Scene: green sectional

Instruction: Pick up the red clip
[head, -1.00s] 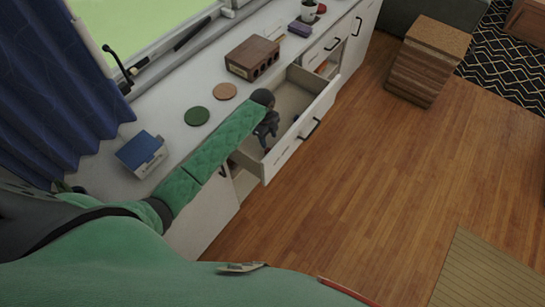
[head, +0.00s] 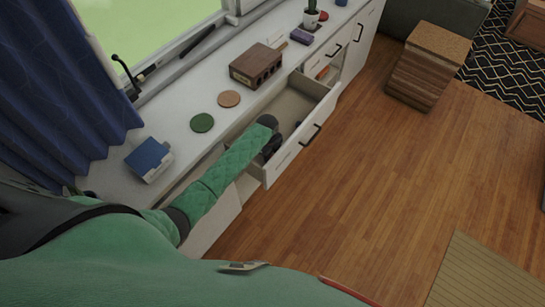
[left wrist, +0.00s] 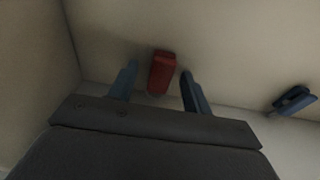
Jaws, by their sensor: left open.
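The red clip (left wrist: 162,72) lies on the pale floor of the open drawer (head: 309,87). In the left wrist view it sits between the two fingertips of my left gripper (left wrist: 158,80), with a visible gap on each side. The left gripper is open and reaches down into the drawer. In the head view my green arm (head: 232,165) covers most of this gripper, and the red clip is hidden. My right gripper is in neither view.
A blue clip (left wrist: 291,100) lies in the drawer to the right. The wooden floor beside the drawer is clear.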

